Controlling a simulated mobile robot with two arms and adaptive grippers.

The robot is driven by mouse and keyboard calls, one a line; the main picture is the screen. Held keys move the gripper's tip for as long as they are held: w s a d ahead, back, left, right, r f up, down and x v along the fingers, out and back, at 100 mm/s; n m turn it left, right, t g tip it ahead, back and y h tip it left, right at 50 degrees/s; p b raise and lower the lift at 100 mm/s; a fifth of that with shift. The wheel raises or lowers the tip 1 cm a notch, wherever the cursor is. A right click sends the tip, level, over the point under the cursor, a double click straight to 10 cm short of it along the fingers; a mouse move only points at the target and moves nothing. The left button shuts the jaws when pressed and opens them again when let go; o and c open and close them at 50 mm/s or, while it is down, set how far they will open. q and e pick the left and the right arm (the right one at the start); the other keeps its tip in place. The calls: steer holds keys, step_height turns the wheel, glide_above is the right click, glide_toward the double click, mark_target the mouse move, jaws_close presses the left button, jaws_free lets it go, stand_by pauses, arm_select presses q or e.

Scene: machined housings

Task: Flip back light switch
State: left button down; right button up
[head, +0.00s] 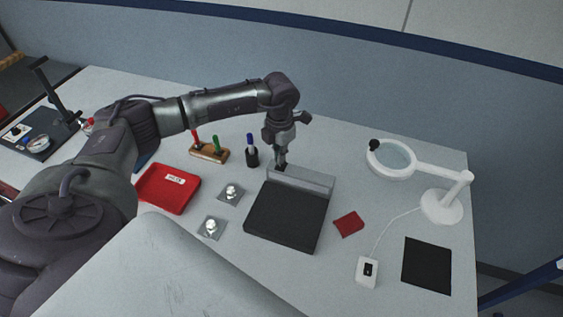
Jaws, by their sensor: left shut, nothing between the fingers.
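The light switch (367,272) is a small white box with a black rocker, lying on the table at the front right. A thin white cord runs from it to the white magnifier lamp (391,159), whose round head is held out on an arm from a round base. I cannot tell whether the lamp is lit or which way the rocker is tipped. My left gripper (281,164) is shut and empty, pointing down at the back left corner of a black pad with a grey raised back (300,180). It is well behind and left of the switch. My right gripper is not in view.
A red cloth (348,223) and a black mat (427,265) flank the switch. Left of the black pad are two small grey squares with metal parts (231,192), a red tray (160,199), a marker cup (251,157) and a wooden tool holder (209,154). A wall panel stands behind.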

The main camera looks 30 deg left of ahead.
mark_target(280, 166)
arm_select(q)
steer(key=shift+s+f+b, duration=0.1)
steer(key=shift+f+b, duration=0.95)
steer(key=shift+f, duration=0.2)
stand_by(0.4)
steer(key=shift+r+p, duration=0.65)
steer(key=shift+r, duration=0.2)
steer(key=shift+r+p, duration=1.5)
steer(key=shift+r, duration=1.2)
steer(key=shift+f, duration=0.15)
